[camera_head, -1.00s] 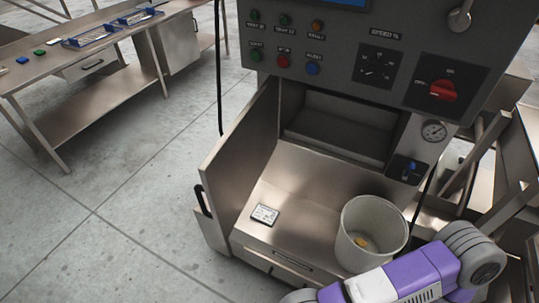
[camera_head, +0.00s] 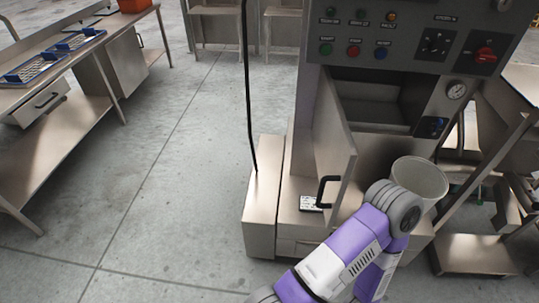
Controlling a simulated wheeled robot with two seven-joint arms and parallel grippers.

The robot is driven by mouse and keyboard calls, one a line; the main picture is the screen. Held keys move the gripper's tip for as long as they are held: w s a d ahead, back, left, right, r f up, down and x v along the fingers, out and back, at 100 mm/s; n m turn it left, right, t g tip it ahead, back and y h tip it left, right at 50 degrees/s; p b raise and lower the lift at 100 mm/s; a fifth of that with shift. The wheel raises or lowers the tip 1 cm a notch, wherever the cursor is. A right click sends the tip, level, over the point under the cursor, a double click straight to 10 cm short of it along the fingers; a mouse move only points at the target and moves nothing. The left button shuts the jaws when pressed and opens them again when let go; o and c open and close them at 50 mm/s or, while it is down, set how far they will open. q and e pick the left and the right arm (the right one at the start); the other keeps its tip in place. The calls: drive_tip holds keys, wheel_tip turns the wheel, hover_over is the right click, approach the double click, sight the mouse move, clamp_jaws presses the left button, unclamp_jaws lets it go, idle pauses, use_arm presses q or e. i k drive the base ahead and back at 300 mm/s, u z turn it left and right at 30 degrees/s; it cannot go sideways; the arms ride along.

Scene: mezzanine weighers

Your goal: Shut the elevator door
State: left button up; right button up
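The elevator door (camera_head: 334,150) is a metal panel on the left side of the grey machine's lower opening. It stands ajar, swung out towards me, and its black handle (camera_head: 323,191) is on the face turned to the left. A purple and white arm of mine rises from the bottom edge and bends close to the door's front edge; I cannot tell whether it touches. Neither gripper is in view.
The control panel (camera_head: 410,45) overhangs the opening. A low metal box (camera_head: 262,200) stands left of the door, with a black cable (camera_head: 248,90) hanging above it. A workbench (camera_head: 60,135) is at far left. Open floor (camera_head: 160,190) lies between. Metal frames (camera_head: 470,255) crowd the right.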

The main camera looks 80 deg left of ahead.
sight(336, 154)
drive_tip(key=k, duration=0.5)
drive_tip(key=u, duration=1.75)
drive_tip(key=i, duration=1)
drive_tip(key=z, duration=0.95)
drive_tip(key=k, duration=1.15)
drive_tip(key=u, duration=0.9)
drive_tip(key=i, duration=0.45)
drive_tip(key=z, duration=0.1)
